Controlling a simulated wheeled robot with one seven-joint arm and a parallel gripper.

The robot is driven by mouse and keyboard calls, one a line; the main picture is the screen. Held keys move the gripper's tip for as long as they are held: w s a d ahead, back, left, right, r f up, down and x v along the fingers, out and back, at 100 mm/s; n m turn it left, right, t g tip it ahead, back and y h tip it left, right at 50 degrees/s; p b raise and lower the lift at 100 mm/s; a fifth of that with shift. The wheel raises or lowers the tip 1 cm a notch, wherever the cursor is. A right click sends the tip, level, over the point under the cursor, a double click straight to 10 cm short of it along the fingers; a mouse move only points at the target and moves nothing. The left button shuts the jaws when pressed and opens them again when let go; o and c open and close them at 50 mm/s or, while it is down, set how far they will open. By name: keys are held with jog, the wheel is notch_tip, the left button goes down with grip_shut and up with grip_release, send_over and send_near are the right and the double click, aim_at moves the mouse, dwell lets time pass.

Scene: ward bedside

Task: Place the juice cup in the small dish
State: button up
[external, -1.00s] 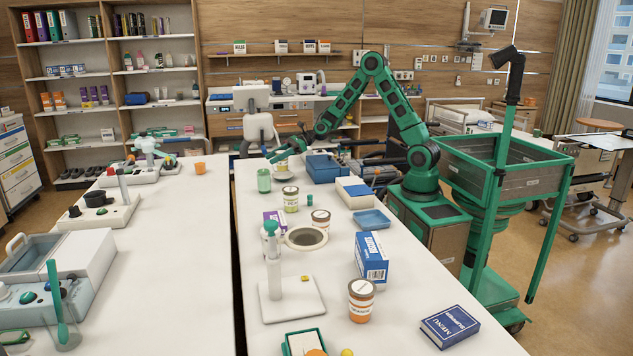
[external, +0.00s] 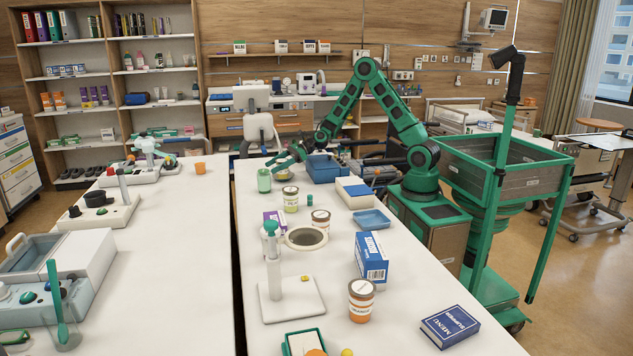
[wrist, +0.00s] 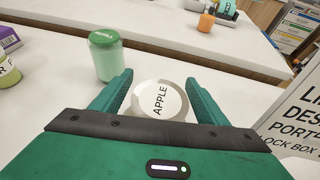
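The juice cup has a white lid reading APPLE (wrist: 160,100) and shows between my fingers in the wrist view. In the external view the cup (external: 282,174) is small and partly hidden under my gripper (external: 287,158) at the far end of the right-hand table. My gripper (wrist: 155,95) is open, with its green fingers on either side of the cup; I cannot tell whether they touch it. A small blue dish (external: 371,219) lies near the table's right edge and looks empty. A round grey-centred dish or mat (external: 290,238) lies left of it.
A blue box (external: 322,170) is close to the right. Jars (external: 291,201), a blue-white carton (external: 371,258) and a white stand (external: 290,305) occupy the nearer table. A gap separates the two tables.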

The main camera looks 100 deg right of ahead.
jog(key=v, duration=1.2)
dwell(0.4)
